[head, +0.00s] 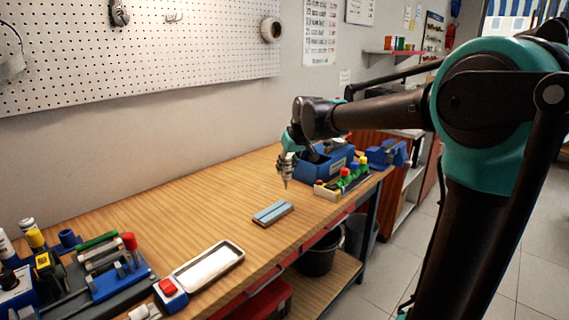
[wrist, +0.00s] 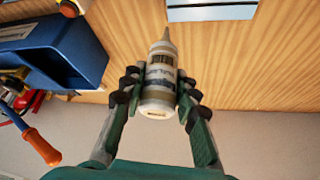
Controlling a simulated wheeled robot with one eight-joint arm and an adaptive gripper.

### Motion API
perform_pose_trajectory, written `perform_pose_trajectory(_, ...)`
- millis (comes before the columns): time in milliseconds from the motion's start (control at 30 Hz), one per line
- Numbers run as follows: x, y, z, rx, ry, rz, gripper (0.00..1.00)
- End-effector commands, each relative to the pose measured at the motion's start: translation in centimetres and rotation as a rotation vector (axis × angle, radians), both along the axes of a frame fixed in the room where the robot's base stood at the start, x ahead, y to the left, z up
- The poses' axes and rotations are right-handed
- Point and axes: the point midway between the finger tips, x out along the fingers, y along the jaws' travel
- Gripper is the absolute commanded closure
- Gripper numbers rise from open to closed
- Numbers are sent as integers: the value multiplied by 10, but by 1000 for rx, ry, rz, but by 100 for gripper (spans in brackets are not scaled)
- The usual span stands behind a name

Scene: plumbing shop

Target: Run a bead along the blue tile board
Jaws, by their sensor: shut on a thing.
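My gripper (head: 289,158) is above the bench, beyond the board in the head view. In the wrist view my gripper (wrist: 158,88) is shut on a white, labelled nozzle bottle (wrist: 160,72), one finger on each side. In the head view the bottle's nozzle (head: 285,183) points down. The tip appears apart from the board; its exact height is unclear.
A blue toolbox (head: 325,163) stands close behind my gripper, beside a tray of colour-capped bottles (head: 330,190). A white tray (head: 208,267) lies at the front. A tool rack (head: 115,278) fills the left. Bare bench surrounds the board.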

Motion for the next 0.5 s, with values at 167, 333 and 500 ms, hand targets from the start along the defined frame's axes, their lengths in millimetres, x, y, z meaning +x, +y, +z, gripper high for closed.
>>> perform_pose_trajectory(167, 0, 0, -12, 0, 0, 0, 100)
perform_pose_trajectory(333, 0, 0, -22, 0, 0, 0, 100)
perform_pose_trajectory(500, 0, 0, -29, 0, 0, 0, 100)
